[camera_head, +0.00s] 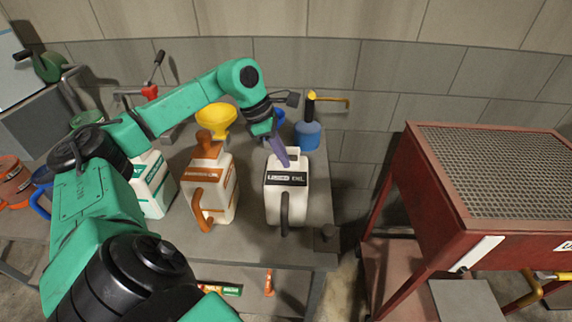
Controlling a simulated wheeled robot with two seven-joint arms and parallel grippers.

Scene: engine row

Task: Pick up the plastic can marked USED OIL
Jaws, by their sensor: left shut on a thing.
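The white plastic can marked USED OIL (272,206) stands upright on the grey workbench (325,210), near its right end. It has a black label with white lettering and a dark handle on the near side. My left gripper (284,158) reaches down from above at the top of the can and is shut on it. The fingertips are partly hidden, so the exact grip point is hard to see. I cannot tell whether the can's base is clear of the bench. My right gripper does not show.
An orange-and-white can (223,198) and a green-and-white can (152,190) stand to the left. A yellow funnel (215,118) and a blue oiler (308,135) stand behind. A red stand with a mesh top (500,165) is to the right, past a floor gap.

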